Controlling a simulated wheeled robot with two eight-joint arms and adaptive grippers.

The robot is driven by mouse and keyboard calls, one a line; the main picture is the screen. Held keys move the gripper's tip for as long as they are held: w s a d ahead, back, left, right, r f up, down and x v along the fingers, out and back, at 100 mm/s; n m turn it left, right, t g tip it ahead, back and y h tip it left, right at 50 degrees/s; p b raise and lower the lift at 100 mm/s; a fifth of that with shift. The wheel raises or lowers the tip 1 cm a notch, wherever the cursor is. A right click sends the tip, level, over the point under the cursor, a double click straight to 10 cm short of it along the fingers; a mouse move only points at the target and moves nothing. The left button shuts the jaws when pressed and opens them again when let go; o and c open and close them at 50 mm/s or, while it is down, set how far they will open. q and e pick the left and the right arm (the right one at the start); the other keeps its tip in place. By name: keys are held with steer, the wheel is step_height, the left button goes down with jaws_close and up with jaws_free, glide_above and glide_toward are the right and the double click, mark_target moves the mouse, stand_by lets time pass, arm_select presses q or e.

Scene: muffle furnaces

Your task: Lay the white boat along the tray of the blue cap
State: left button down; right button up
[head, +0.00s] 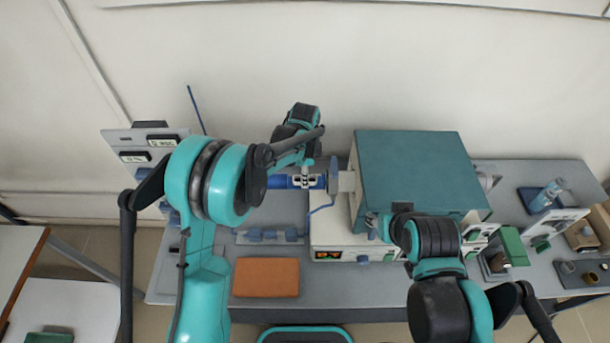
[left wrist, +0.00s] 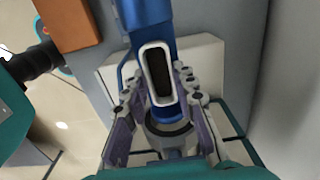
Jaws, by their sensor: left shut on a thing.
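The white boat (left wrist: 160,75), a narrow rounded trough with a dark inside, is between my left gripper's (left wrist: 157,82) fingers in the left wrist view. The gripper is shut on it. The boat is lined up lengthwise with the long blue piece beneath it, which looks like the blue cap's tray (left wrist: 148,14). Whether they touch, I cannot tell. In the head view my left gripper (head: 309,180) is above the blue piece (head: 277,182), left of the furnace, with the boat (head: 302,181) under it. My right gripper (head: 376,226) is by the furnace's front; its fingers are unclear.
The teal-topped furnace (head: 415,170) stands right of the boat, with a grey round flange (head: 334,175) on its left side. An orange-brown block (head: 266,277) lies on the grey bench in front. Glassware and boxes crowd the right end of the bench.

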arm_select(q)
steer(key=c, duration=1.1)
jaws_free()
steer(key=shift+c, duration=0.2)
steer(key=shift+r, duration=0.1)
step_height(320, 180, up, 12)
